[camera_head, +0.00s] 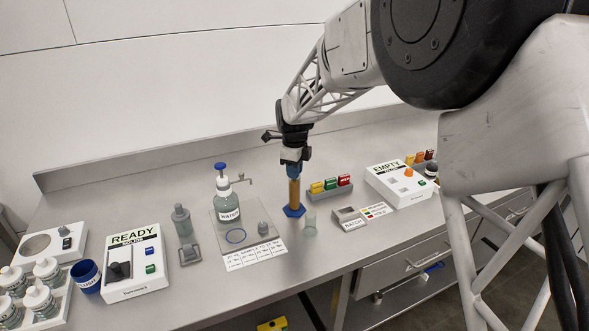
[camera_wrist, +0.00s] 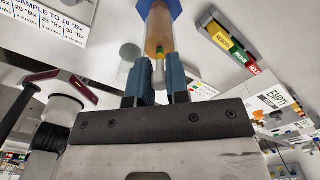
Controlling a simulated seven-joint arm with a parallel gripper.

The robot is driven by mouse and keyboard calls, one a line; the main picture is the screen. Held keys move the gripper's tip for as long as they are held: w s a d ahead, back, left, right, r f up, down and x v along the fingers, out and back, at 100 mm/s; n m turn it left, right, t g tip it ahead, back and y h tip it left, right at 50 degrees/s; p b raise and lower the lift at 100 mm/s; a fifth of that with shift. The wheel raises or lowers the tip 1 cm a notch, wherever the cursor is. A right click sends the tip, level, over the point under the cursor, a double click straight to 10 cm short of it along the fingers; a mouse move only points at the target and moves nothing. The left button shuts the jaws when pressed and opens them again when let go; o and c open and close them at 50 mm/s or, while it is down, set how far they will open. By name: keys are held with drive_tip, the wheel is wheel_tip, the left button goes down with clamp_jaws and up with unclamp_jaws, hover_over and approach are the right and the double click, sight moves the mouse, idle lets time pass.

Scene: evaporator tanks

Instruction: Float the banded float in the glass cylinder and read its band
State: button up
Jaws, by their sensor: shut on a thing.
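The glass cylinder (camera_head: 294,194) stands upright on its blue six-sided base (camera_head: 293,211) and holds amber liquid. It also shows in the wrist view (camera_wrist: 159,28), base at the top. My gripper (camera_head: 292,163) is directly above the cylinder's mouth, pointing down. In the wrist view its two blue fingers (camera_wrist: 159,78) are shut on a slim pale piece, which looks like the stem of the banded float (camera_wrist: 159,63). Green and yellow show on it near the cylinder mouth. The rest of the float is hidden, and I cannot tell whether it floats freely.
A blue-capped water bottle (camera_head: 228,208) stands to the left, by a printed card (camera_head: 255,253). A rack of coloured tags (camera_head: 331,190), a batch tray (camera_head: 348,215) and the EMPTY panel (camera_head: 397,184) lie right.

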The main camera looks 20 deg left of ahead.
drive_tip(key=shift+f, duration=0.5)
drive_tip(key=shift+s+f, duration=0.1)
drive_tip(key=shift+f, duration=0.15)
drive_tip(key=shift+c, duration=0.5)
drive_tip(key=shift+d, duration=0.1)
drive_tip(key=o, duration=0.7)
drive_tip(key=shift+s+f, duration=0.1)
drive_tip(key=shift+f, duration=0.15)
drive_tip(key=shift+r, duration=0.4)
drive_tip(key=shift+c, duration=0.3)
drive_tip(key=shift+o, duration=0.8)
drive_tip(key=shift+r, duration=0.35)
drive_tip(key=r, duration=0.8)
drive_tip(key=shift+w+r, duration=0.15)
drive_tip(key=shift+w, duration=0.15)
